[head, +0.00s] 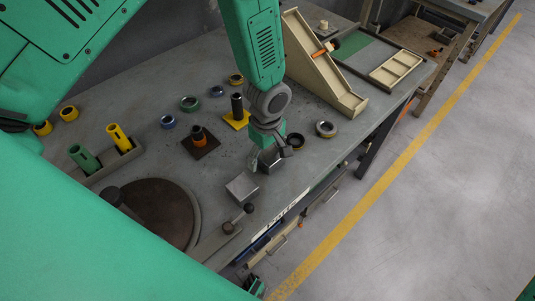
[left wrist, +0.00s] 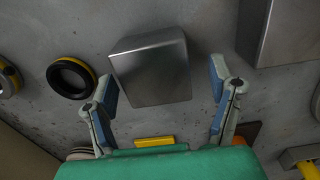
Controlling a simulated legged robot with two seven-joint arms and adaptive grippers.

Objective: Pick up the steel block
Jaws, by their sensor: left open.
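Two grey steel blocks are on the workbench. One block (head: 242,188) sits near the front edge, left of my left gripper (head: 267,157); its edge also shows at the upper right of the left wrist view (left wrist: 294,32). The other block (left wrist: 150,66) lies between and just ahead of the open fingertips of my left gripper (left wrist: 162,78) in the left wrist view. In the head view it is largely hidden by that gripper. The fingers appear apart from it and hold nothing. My right gripper is not seen.
Black-and-yellow rings (head: 295,142) and a grey ring (head: 325,128) lie right of the gripper. A dark post on a yellow base (head: 237,117) stands behind. A lever with a dark knob (head: 238,217) and a round plate (head: 160,212) are to the left. A beige ramp (head: 318,68) stands at the back right.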

